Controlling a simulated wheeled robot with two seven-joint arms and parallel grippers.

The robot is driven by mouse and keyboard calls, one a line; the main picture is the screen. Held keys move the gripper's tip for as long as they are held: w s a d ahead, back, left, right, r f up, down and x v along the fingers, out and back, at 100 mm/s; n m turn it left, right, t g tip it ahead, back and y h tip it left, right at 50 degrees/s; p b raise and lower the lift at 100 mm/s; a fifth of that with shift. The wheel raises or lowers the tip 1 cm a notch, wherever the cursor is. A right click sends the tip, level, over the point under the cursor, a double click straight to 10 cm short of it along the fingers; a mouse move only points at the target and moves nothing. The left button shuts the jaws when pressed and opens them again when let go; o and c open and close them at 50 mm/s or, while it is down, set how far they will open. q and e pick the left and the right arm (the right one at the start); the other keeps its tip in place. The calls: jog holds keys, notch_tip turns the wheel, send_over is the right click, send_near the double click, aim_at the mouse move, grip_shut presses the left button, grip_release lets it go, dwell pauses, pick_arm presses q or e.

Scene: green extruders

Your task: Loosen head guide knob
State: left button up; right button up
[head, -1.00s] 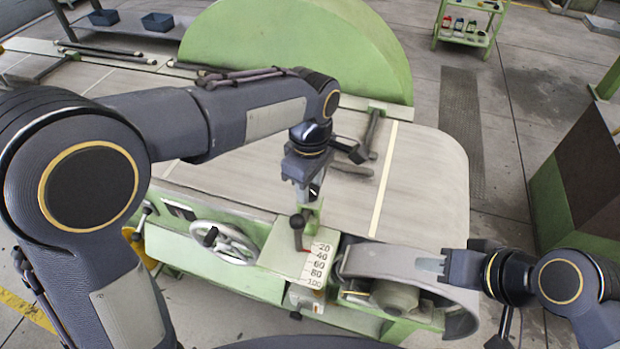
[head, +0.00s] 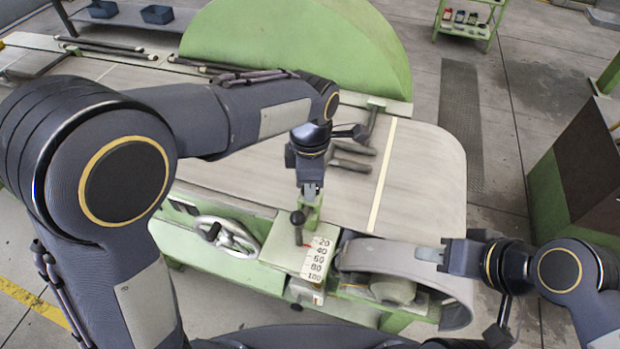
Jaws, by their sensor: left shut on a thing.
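My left gripper (head: 311,190) points down at the top of a green bracket (head: 311,214) on the machine's front edge. It is shut on a small part there, which I take for the head guide knob; the fingers hide most of it. A dark lever with a round ball end (head: 297,218) stands just in front of the gripper, apart from its fingers. A white scale plate (head: 318,258) marked 20 to 100 lies below it. My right gripper (head: 437,256) is at the edge of a grey curved guard (head: 388,254); its jaw opening is unclear.
A grey handwheel (head: 226,233) is on the machine's front, left of the lever. The grey machine table (head: 425,170) has dark bars behind my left gripper. A large green disc-shaped cover (head: 300,45) rises behind.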

dwell(0.3)
pick_arm(q)
jog(key=o, duration=1)
notch_tip(320, 180, up, 8)
jog(key=shift+f, duration=0.1)
